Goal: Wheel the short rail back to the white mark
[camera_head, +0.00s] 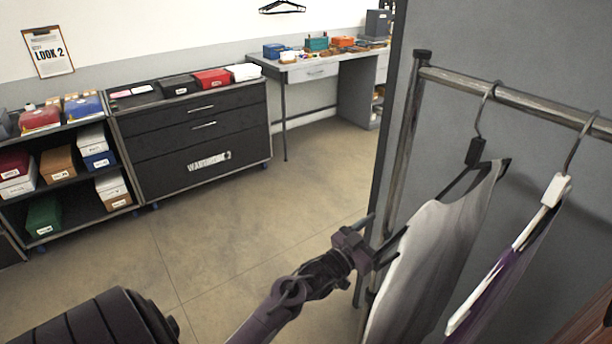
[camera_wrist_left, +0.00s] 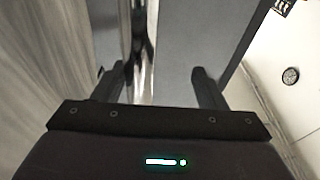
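The short rail (camera_head: 505,94) stands at the right in the head view, a worn metal bar on an upright post (camera_head: 404,142) with garments hanging from it. My left gripper (camera_head: 388,226) is at the lower part of this post. In the left wrist view the shiny post (camera_wrist_left: 139,45) passes between the two open fingers (camera_wrist_left: 158,85), nearer the left one, with a clear gap to the right one. My right gripper is not in view. No white mark is visible on the floor shown, and the rail's base is hidden.
A grey-white garment (camera_head: 432,255) hangs close beside my left gripper, with a purple one (camera_head: 500,290) to its right. A grey panel (camera_head: 540,50) stands behind the rail. A black drawer cabinet (camera_head: 195,135), a shoebox shelf (camera_head: 65,170) and a table (camera_head: 318,70) line the wall. Open floor (camera_head: 250,220) lies between.

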